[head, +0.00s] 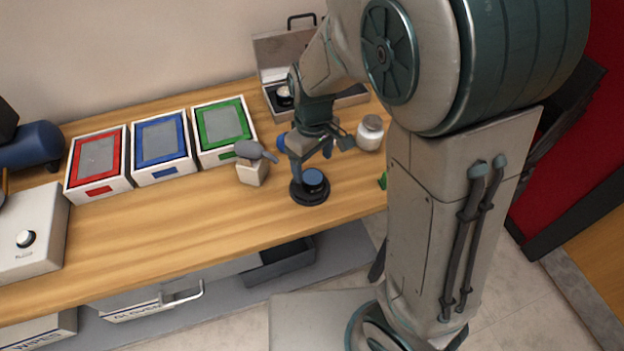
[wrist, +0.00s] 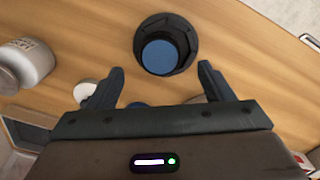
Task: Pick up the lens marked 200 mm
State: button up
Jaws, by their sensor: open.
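A dark round lens with a blue top face (head: 314,178) stands in a black ring-shaped holder (head: 311,197) on the wooden bench. In the wrist view the blue-faced lens (wrist: 160,56) and its black holder (wrist: 187,35) lie just beyond my fingertips. I cannot read a 200 mm marking on it. My gripper (head: 311,163) is open and empty, pointing down above and just behind this lens. In the wrist view my gripper (wrist: 161,70) has its two dark fingers spread to either side, with nothing between them. Another blue round thing (head: 282,142) is partly hidden behind my gripper.
A white jar (head: 369,133) stands right of my gripper, and a pale block with a grey bulb (head: 251,166) stands left. An open case (head: 275,62) is behind. Red (head: 97,162), blue (head: 161,147) and green (head: 222,130) framed trays line the back left. The front bench is clear.

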aim_at(312, 176)
jog(key=shift+a+f, duration=0.1)
jog(key=shift+f, duration=2.3)
jog(key=shift+c, duration=0.2)
jog(key=c, duration=1.1)
jog(key=shift+r, duration=0.1)
